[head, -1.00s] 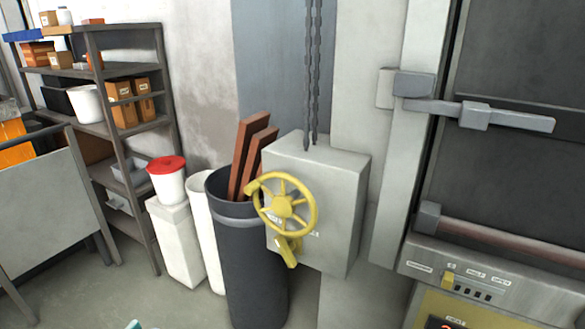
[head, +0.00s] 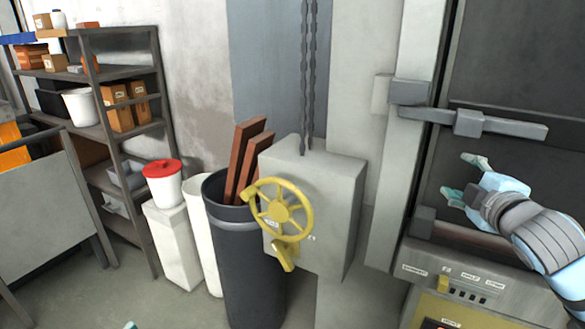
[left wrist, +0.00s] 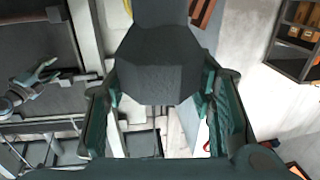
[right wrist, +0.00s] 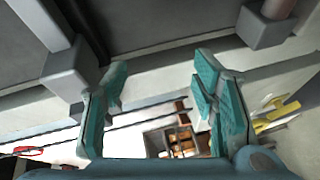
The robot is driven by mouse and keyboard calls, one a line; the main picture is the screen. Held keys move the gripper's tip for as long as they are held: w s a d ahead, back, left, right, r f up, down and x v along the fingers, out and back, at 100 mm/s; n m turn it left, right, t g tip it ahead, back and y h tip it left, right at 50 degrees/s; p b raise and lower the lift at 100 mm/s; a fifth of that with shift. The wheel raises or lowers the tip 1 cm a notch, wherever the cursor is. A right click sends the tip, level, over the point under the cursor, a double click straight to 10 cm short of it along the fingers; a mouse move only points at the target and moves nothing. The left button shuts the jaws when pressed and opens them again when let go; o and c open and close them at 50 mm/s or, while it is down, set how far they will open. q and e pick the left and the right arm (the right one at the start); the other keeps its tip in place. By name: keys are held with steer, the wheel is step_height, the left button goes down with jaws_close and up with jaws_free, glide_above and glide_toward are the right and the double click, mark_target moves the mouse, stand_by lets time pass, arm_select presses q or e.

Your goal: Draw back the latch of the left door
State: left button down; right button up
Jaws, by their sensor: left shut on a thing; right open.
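The dark door (head: 535,75) is at the right of the head view. A grey latch bar (head: 510,127) with a square block lies across its upper part, its left end at a bracket on the frame. My right gripper (head: 462,177) is open and empty, below the bar and apart from it, in front of the door; its two fingers also show in the right wrist view (right wrist: 158,105). My left gripper (left wrist: 160,115) is shut on a dark grey faceted object (left wrist: 160,65), which blocks much of the left wrist view. What that object is, I cannot tell.
A grey box with a yellow handwheel (head: 281,206) and hanging chains stands left of the door. A dark bin (head: 240,265) holds brown planks. A reddish rod (head: 465,234) runs along the door's lower edge, above a control panel (head: 460,283). Shelves (head: 115,70) stand far left.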

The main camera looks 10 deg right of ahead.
arm_select(q)
steer(key=shift+s+r, duration=0.1)
steer(key=shift+r, duration=0.1)
arm_select(e)
steer(key=n+t, duration=0.2)
glide_toward(460, 119)
steer(key=w+d+f, duration=0.1)
steer(key=w+d, duration=0.1)
arm_select(q)
steer(key=shift+r, duration=0.15)
step_height(460, 119, up, 3)
steer(key=p, duration=0.3)
steer(key=shift+r+p, duration=0.1)
steer(key=shift+p, duration=0.25)
arm_select(e)
steer(key=shift+h, duration=0.3)
steer(key=x, duration=1.2)
steer(key=shift+d+f, duration=0.2)
steer(key=shift+f, duration=0.05)
steer(key=shift+s, duration=0.1)
jaws_close()
